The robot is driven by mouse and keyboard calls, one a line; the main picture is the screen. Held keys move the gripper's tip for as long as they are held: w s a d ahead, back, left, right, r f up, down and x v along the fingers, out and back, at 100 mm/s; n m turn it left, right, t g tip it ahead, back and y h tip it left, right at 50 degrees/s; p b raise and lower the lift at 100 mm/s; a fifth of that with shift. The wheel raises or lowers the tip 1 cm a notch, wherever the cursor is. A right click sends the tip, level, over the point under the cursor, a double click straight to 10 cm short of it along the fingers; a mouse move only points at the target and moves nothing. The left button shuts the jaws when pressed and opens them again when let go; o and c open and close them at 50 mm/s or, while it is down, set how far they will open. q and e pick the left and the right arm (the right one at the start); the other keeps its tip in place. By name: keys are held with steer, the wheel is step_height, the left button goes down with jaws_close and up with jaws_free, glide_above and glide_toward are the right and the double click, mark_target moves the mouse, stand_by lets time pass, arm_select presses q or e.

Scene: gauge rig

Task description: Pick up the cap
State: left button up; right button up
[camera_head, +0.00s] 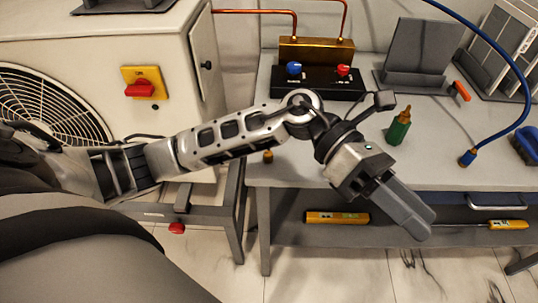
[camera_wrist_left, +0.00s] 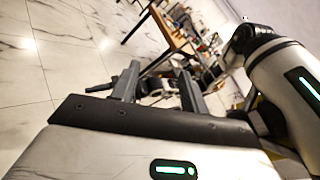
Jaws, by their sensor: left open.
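A small brass-coloured piece (camera_head: 268,156), which looks like the cap, sits on the grey bench top (camera_head: 300,172) near its front left edge, just below my left forearm. My left gripper (camera_head: 412,215) is in front of the bench edge, well to the right of the cap and apart from it. In the left wrist view its two fingers (camera_wrist_left: 158,88) stand apart with nothing between them. I cannot make out the cap in that view. My right gripper is not in view.
A green bottle (camera_head: 399,127) stands behind my left gripper. A black valve box (camera_head: 318,82) with blue and red knobs is at the back. A blue hose (camera_head: 500,65) hangs at right. A shelf (camera_head: 385,240) lies below; a fan unit (camera_head: 160,50) stands left.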

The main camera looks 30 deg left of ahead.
arm_select(q)
steer(key=w+a+f+m+y, duration=0.2)
steer(key=a+f+m+y, duration=0.1)
steer(key=a+m+y, duration=0.15)
steer(key=m+t+y, duration=0.2)
steer(key=t+y, duration=0.3)
steer(key=y, duration=0.8)
glide_above(269, 153)
steer(key=d, duration=0.1)
steer(key=f, duration=0.7)
steer(key=shift+w+f+p, duration=0.2)
steer(key=shift+f+p, duration=0.05)
steer(key=shift+p, duration=0.05)
steer(key=shift+s+a+f+p, duration=0.1)
steer(key=shift+a+f+p, duration=0.1)
steer(key=shift+f, duration=0.75)
steer(key=shift+s+a+f+p, duration=0.1)
steer(key=shift+f+p, duration=0.15)
steer(key=shift+f, duration=0.75)
steer(key=shift+s+a+f+p, duration=0.1)
steer(key=shift+a+f+p, duration=0.1)
steer(key=shift+f, duration=0.75)
jaws_close()
